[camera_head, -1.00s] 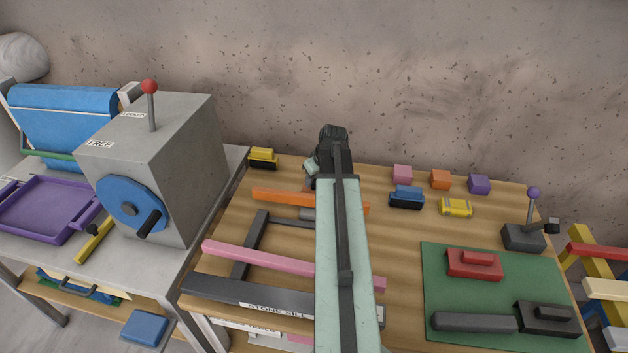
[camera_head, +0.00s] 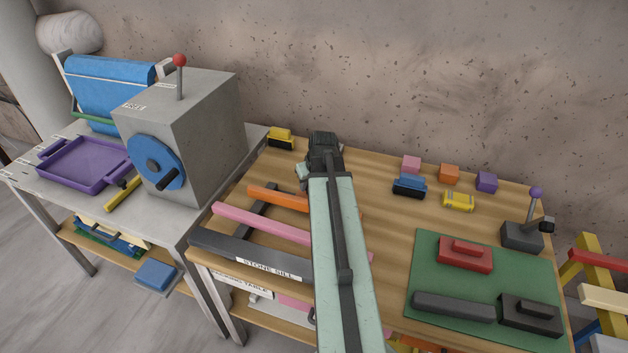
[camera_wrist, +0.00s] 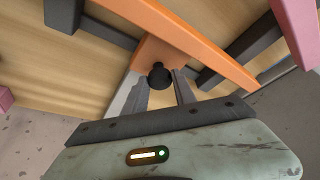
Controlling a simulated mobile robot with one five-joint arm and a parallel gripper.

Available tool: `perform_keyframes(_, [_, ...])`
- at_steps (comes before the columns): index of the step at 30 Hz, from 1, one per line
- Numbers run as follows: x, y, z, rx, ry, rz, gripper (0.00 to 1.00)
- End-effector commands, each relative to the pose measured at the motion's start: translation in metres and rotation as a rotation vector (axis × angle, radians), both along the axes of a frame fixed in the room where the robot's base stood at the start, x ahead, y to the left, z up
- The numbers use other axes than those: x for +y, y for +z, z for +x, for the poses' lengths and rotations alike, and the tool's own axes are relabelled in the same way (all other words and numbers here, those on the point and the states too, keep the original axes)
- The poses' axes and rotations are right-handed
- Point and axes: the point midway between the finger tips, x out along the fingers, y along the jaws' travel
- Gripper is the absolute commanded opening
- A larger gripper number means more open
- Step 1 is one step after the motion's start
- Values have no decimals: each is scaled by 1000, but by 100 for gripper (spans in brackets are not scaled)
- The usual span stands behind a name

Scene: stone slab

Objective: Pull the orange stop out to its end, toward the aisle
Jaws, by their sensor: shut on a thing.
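The orange stop is a long orange bar (camera_head: 278,197) lying across dark rails on the wooden bench, behind a pink bar (camera_head: 250,222) and a dark sill bar labelled STONE SILL (camera_head: 240,256). In the wrist view the orange stop (camera_wrist: 200,42) has an orange block with a black knob (camera_wrist: 160,76). My gripper (camera_wrist: 162,84) has its two fingers on either side of this knob and is shut on it. In the head view my arm covers the right part of the stop and the fingertips are hidden.
A grey box with a blue crank wheel (camera_head: 155,163) and a purple tray (camera_head: 85,165) stand on the left table. Several small blocks and a green mat (camera_head: 400,290) with red and dark parts lie right of my arm. Floor shows at the lower left.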

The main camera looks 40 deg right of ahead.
Motion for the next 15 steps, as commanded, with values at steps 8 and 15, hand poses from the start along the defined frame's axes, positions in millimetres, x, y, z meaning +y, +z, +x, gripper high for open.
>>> perform_keyframes(8, [7, 0, -1, 4, 2, 5, 0])
perform_keyframes(15, [7, -1, 0, 3, 3, 4, 53])
